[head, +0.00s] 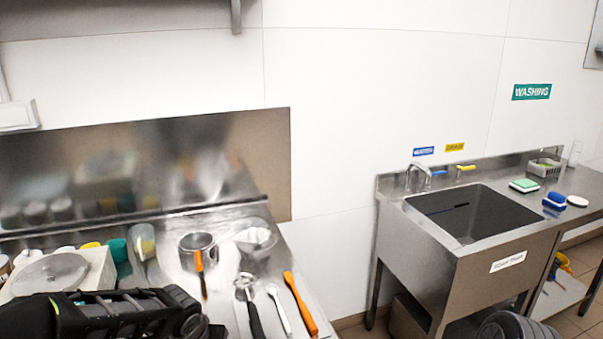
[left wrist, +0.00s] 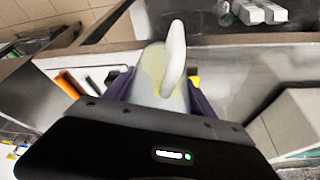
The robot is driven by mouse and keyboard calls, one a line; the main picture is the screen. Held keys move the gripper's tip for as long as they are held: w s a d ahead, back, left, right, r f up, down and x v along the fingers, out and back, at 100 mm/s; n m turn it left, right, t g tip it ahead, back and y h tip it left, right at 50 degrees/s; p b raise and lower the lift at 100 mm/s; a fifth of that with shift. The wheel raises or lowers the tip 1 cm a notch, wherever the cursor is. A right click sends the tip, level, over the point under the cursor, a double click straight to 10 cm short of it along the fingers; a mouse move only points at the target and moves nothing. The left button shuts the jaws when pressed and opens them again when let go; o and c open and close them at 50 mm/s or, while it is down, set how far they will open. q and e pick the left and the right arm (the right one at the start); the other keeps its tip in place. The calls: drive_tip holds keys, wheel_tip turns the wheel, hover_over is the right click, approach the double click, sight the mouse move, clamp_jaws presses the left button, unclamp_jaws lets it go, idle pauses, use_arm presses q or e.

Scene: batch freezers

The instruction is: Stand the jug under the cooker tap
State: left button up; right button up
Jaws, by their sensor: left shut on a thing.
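In the left wrist view my left gripper (left wrist: 160,92) is shut on the jug (left wrist: 150,66), with a purple finger on either side of it. The jug is pale and translucent with a yellowish tint, and its white handle stands up towards the camera. My right gripper is not in view.
A sink (head: 470,212) with a tap (head: 418,176) stands at the right. Floor shows between counter and sink.

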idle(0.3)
use_arm(q)
wheel_tip(320, 180, up, 5)
drive_tip(key=shift+w+r, duration=0.1)
drive_tip(key=shift+w, duration=0.1)
